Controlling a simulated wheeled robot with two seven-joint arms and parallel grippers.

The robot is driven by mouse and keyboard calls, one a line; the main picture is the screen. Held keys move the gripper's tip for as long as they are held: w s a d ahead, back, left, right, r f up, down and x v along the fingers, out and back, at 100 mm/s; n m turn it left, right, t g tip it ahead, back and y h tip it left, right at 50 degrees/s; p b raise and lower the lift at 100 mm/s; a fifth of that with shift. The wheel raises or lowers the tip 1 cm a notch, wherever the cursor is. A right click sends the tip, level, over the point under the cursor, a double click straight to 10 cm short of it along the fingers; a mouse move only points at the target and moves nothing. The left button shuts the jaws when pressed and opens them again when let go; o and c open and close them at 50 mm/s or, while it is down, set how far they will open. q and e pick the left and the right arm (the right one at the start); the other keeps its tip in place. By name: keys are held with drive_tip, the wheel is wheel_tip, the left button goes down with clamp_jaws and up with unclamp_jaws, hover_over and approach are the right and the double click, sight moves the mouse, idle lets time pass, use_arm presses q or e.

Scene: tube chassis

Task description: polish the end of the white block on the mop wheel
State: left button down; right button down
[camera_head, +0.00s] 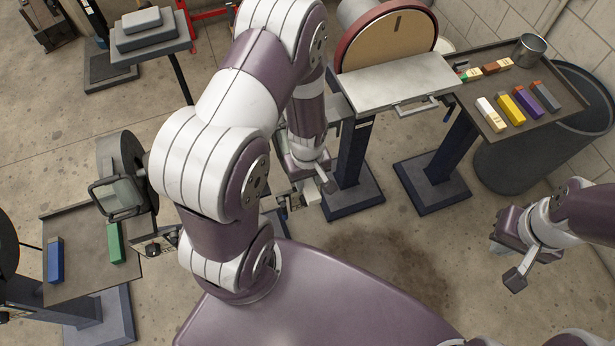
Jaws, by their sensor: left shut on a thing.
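My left gripper (308,190) hangs low near the middle of the view, beyond my bent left arm. It is shut on a small pale block (312,192), mostly covered by the fingers; I take it for the white block. My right gripper (508,264) is at the right, over bare floor, with its fingers apart and nothing seen between them. I cannot make out a mop wheel for certain. A dark wheel machine with a clear shield (118,194) stands at the left, and my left arm hides part of the space beside it.
A disc machine (385,45) with a metal table (395,82) stands behind my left gripper. A right tray (483,82) holds several coloured bars and a metal cup (528,50). A left tray (85,275) holds blue and green bars.

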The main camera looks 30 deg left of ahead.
use_arm(q)
drive_tip(key=shift+p, duration=1.1)
idle(2.6)
drive_tip(key=s+d+b, duration=0.2)
drive_tip(key=s+d, duration=0.3)
drive_tip(key=d, duration=0.1)
idle(0.5)
drive_tip(key=shift+s, duration=0.1)
idle(0.4)
